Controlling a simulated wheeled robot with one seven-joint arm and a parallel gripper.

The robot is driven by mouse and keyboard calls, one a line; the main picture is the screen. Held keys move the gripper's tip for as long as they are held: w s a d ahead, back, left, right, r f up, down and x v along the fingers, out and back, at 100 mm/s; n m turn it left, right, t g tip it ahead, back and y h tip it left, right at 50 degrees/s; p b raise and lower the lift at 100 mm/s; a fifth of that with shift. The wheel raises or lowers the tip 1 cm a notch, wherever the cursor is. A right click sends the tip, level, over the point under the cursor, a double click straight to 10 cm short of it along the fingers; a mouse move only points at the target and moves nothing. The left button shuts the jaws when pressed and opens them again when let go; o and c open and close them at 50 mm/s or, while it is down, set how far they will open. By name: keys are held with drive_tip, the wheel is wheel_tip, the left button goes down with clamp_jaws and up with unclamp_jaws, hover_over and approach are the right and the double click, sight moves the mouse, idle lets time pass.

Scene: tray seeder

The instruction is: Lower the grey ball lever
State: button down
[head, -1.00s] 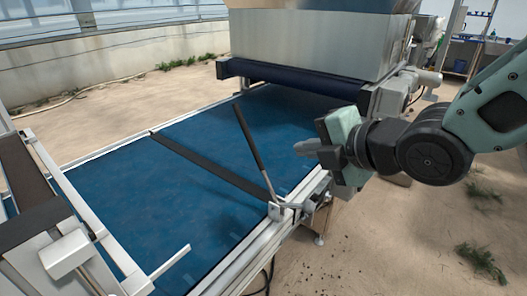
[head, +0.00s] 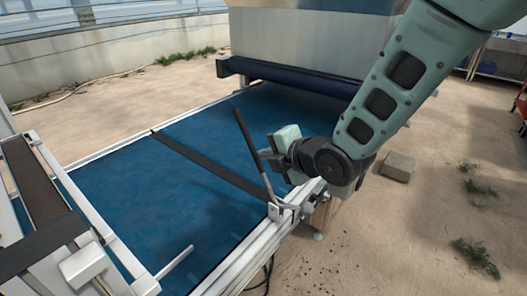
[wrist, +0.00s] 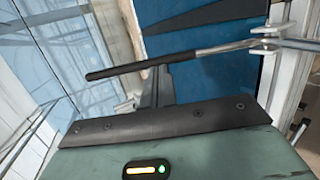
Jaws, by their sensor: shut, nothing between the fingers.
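The lever (head: 248,143) has a dark grip and a bare metal shaft. It stands raised and tilted above the blue belt, its foot at a bracket (head: 283,211) on the near side rail. A grey ball (head: 308,206) sits low beside that bracket, on a short arm. My gripper (head: 268,155) is shut and empty, just right of the lever's dark grip. In the wrist view the lever (wrist: 140,67) crosses just past the gripper's fingers (wrist: 154,88); I cannot tell whether they touch it. The grey ball is not clear there.
The blue conveyor belt (head: 120,190) runs under a large metal hopper (head: 300,45) at the back. A dark bar (head: 215,163) crosses the belt. A grey block (head: 398,166) lies on the sandy floor at right, where ground is mostly clear.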

sight(253, 153)
drive_tip(key=shift+x, duration=0.95)
drive_tip(key=shift+a, duration=0.1)
drive_tip(key=shift+w+a+g+h+p, duration=0.45)
drive_tip(key=shift+a+p, duration=0.25)
drive_tip(key=shift+p, duration=0.35)
drive_tip(key=w+a+f+g+h+p, duration=0.1)
drive_tip(key=w+a+f+h+p, duration=0.1)
drive_tip(key=f, duration=0.1)
drive_tip(key=w+a+f+g+h+p, duration=0.1)
drive_tip(key=a+f+g+h+p, duration=0.1)
drive_tip(key=f, duration=0.1)
drive_tip(key=w+a+f+n+g+h+p, duration=0.1)
drive_tip(key=w+a+f+g+h+p, duration=0.1)
drive_tip(key=f, duration=0.1)
drive_tip(key=shift+w+a+f+g+h, duration=0.1)
drive_tip(key=shift+w+a+g+h, duration=0.15)
drive_tip(key=shift+w+a, duration=0.1)
drive_tip(key=shift+w+a+f+b, duration=0.15)
drive_tip(key=shift+f+b, duration=0.15)
drive_tip(key=shift+f, duration=0.3)
drive_tip(key=shift+a+f+b, duration=0.15)
drive_tip(key=shift+f+b, duration=0.1)
drive_tip(key=shift+f, duration=0.55)
